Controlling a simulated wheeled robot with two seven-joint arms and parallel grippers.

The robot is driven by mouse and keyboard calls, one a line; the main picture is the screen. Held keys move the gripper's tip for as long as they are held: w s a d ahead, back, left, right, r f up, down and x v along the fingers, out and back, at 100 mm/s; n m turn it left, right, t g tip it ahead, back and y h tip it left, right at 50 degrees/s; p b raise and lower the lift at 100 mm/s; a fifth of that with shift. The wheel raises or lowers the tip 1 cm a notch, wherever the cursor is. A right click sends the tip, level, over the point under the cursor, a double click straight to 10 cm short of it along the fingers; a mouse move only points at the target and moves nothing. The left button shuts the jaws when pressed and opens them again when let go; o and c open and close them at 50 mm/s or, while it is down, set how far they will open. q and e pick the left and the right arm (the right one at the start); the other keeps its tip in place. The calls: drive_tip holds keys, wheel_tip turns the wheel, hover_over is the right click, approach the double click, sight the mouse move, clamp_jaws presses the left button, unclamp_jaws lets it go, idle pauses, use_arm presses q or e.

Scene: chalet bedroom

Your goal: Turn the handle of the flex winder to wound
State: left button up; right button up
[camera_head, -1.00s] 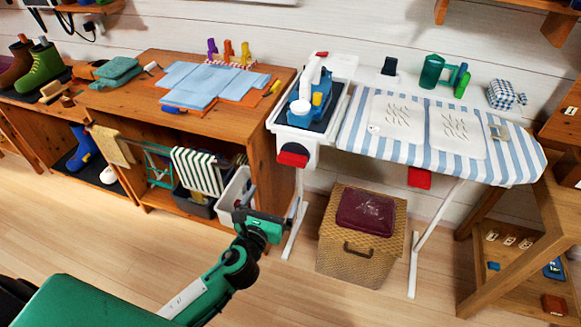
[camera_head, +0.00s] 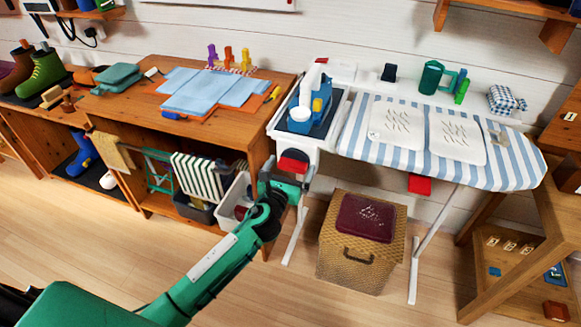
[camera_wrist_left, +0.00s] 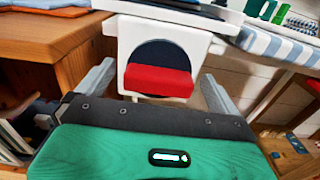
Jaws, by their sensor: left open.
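The flex winder shows as a red handle (camera_head: 293,165) on a dark round disc, set in the white front panel below the iron tray at the end of the ironing board. In the left wrist view the red handle (camera_wrist_left: 158,81) lies level across the lower part of the dark disc (camera_wrist_left: 160,53). My left gripper (camera_head: 288,178) is at the handle in the head view. In the left wrist view its two grey fingers (camera_wrist_left: 155,88) are open, one on each side of the handle, with gaps. I cannot tell how far the fingertips are from the panel. My right gripper is not in view.
The wooden bench (camera_head: 130,128) stands close on the left of my gripper, with a white bin (camera_head: 235,197) beneath. A wicker basket (camera_head: 360,248) stands right, under the striped ironing board (camera_head: 500,165). Another red part (camera_head: 420,184) hangs under the board. Open floor lies in front.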

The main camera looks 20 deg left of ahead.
use_arm(q)
drive_tip(key=shift+w, duration=0.2)
drive_tip(key=c, duration=1)
